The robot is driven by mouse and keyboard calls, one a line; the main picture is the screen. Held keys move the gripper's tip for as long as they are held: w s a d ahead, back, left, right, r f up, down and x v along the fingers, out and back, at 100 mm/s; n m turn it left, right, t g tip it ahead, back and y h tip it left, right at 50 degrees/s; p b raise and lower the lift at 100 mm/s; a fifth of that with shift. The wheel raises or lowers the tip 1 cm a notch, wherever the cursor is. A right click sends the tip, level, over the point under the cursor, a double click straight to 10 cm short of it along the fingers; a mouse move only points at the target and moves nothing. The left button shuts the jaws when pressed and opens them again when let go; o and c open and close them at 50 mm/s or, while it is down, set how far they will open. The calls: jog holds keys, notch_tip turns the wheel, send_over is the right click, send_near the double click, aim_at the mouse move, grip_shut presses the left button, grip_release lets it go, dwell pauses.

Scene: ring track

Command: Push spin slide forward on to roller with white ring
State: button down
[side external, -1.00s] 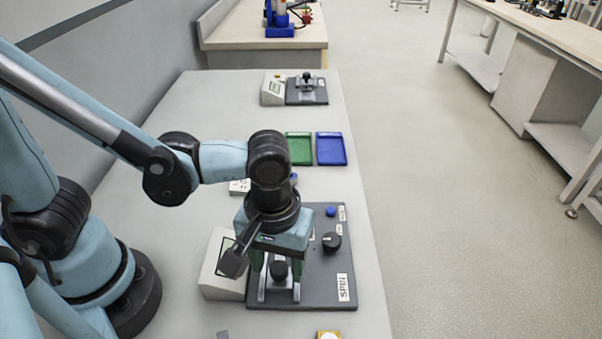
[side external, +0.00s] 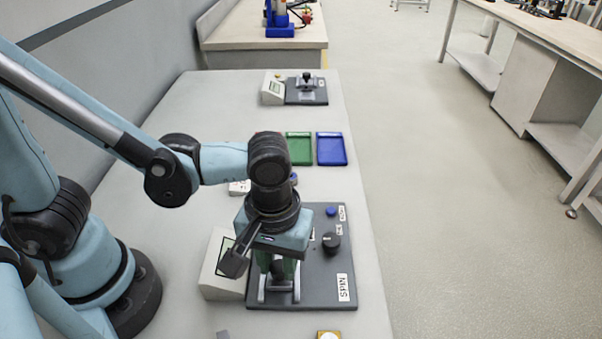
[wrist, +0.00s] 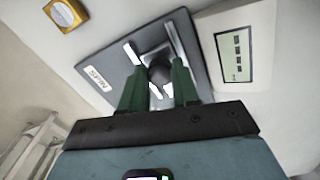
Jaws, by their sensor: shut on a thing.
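The spin unit is a dark grey panel (side external: 325,285) with a SPIN label; it also shows in the wrist view (wrist: 100,72). Its slide has a dark knob (wrist: 160,74) above a pale metal bracket with light rails (side external: 264,293). My gripper (side external: 278,267) points down over the slide, its green fingers on either side of the knob. In the wrist view my gripper (wrist: 158,72) is shut on this knob. In the side view the hand and fingers partly hide the knob. I cannot make out the roller or its white ring.
A black dial (side external: 331,242) and blue button (side external: 331,212) are on the panel's right. A light display box (side external: 222,280) adjoins its left. Green (side external: 299,148) and blue (side external: 331,149) trays lie behind. A yellow block (side external: 328,335) lies in front.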

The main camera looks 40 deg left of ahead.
jog(key=shift+w+a, duration=1.2)
jog(key=c, duration=0.8)
grip_release()
jog(key=shift+r, duration=0.1)
jog(key=shift+r, duration=5.95)
jog(key=w+a+f+m+t, duration=0.1)
jog(key=a+m+t, duration=0.1)
jog(key=a, duration=0.2)
jog(key=w+a+m+t, duration=0.2)
jog(key=a, duration=0.3)
jog(key=w+a+f+m+t, duration=0.1)
jog(key=a+m+t, duration=0.1)
jog(key=a, duration=0.3)
jog(key=shift+w+a+f+t, duration=0.2)
jog(key=shift+w+f+t, duration=0.1)
jog(key=shift+t, duration=0.3)
